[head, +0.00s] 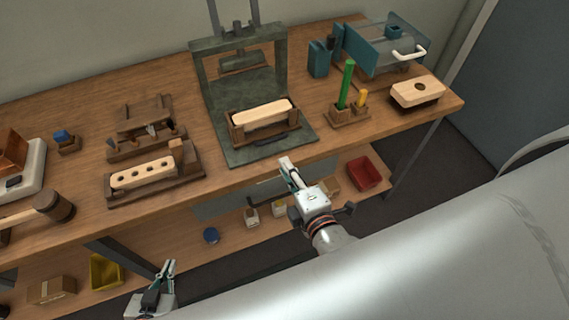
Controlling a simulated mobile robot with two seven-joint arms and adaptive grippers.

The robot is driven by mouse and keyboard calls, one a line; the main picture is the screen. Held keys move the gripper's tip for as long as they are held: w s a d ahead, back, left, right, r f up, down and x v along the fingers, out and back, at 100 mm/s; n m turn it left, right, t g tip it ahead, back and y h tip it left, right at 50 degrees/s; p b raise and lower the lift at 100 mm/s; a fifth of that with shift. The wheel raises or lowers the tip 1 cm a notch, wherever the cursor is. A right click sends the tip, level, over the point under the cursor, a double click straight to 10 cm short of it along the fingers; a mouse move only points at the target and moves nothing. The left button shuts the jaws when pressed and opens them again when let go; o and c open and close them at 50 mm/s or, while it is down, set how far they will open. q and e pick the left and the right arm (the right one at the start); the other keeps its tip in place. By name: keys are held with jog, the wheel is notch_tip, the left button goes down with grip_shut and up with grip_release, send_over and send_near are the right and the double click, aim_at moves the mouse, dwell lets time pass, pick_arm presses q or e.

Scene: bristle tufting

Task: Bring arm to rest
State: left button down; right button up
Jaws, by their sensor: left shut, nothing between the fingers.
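My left gripper (167,266) is low at the bottom left, in front of the bench edge and clear of the bench top. It is shut and empty. My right gripper (284,161) is in front of the bench's front edge, just below the press base in the picture. It is seen from above, and I cannot tell whether its fingers are open or shut. The wooden bench (215,185) runs across the view. A pale wood block (261,113) sits in a holder on the press (240,90).
A block with holes (145,172) sits in a wooden fixture at the left; a mallet (50,206) lies nearby. A holder (349,114) has green and yellow pieces. Another block (418,91) is at the right. A red bin (363,173) and yellow bin (105,272) are on the lower shelf.

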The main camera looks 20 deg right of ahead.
jog(key=shift+f, duration=0.1)
dwell(0.4)
jog(key=s+d+f+m+g+y, duration=0.1)
jog(key=s+d+f+m+g, duration=0.1)
jog(key=s+f+m, duration=0.2)
jog(key=s+d+f+m+g+y, duration=0.1)
jog(key=s+f+m, duration=0.3)
jog(key=f+m, duration=0.6)
jog(key=shift+d+f+g, duration=0.45)
jog(key=shift+f+g, duration=0.45)
jog(key=shift+f, duration=0.05)
jog(key=shift+s, duration=0.1)
dwell(0.5)
